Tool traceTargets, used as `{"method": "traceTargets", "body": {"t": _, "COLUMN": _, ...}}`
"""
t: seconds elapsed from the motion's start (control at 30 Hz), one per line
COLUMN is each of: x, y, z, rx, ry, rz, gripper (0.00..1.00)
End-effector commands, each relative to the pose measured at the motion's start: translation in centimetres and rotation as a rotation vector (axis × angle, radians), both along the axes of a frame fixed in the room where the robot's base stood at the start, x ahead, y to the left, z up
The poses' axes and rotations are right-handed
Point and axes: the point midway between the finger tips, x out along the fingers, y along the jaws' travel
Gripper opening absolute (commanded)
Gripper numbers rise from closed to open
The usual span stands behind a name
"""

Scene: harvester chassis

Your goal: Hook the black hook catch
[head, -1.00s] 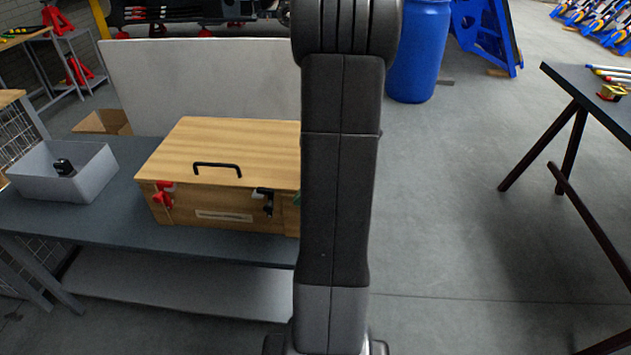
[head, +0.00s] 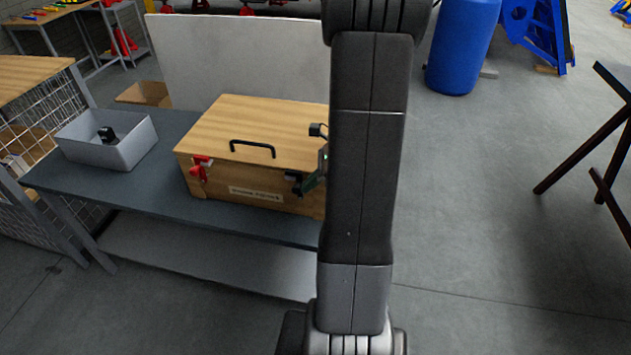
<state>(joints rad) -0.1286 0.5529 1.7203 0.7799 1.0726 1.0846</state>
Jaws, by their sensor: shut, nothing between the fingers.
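A wooden box (head: 258,134) with a black handle on its lid stands on the grey bench; the lid is down. The black hook catch (head: 293,177) is on the right part of its front face. A red catch (head: 200,168) is on the left part. My gripper (head: 307,186) shows only in part, with green on it, beside my dark upright arm link, which hides the rest. It is shut and appears empty, close to the black catch's right side. I cannot tell whether they touch or whether the black hook is engaged.
A grey open bin (head: 75,153) with a small black item (head: 107,135) stands left of the box on the bench (head: 150,185). A pale panel (head: 240,55) rises behind. A blue barrel (head: 462,45) stands back right.

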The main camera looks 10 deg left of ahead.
Motion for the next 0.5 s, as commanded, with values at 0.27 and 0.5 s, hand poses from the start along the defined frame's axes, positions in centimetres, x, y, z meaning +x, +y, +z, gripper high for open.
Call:
{"method": "traceTargets", "body": {"t": 0.27, "x": -0.10, "y": 1.14, "z": 0.28, "rx": 0.004, "ry": 0.004, "rz": 0.000, "gripper": 0.00}}
{"method": "traceTargets", "body": {"t": 0.5, "x": -0.14, "y": 1.21, "z": 0.30, "rx": 0.006, "ry": 0.006, "rz": 0.000, "gripper": 0.00}}
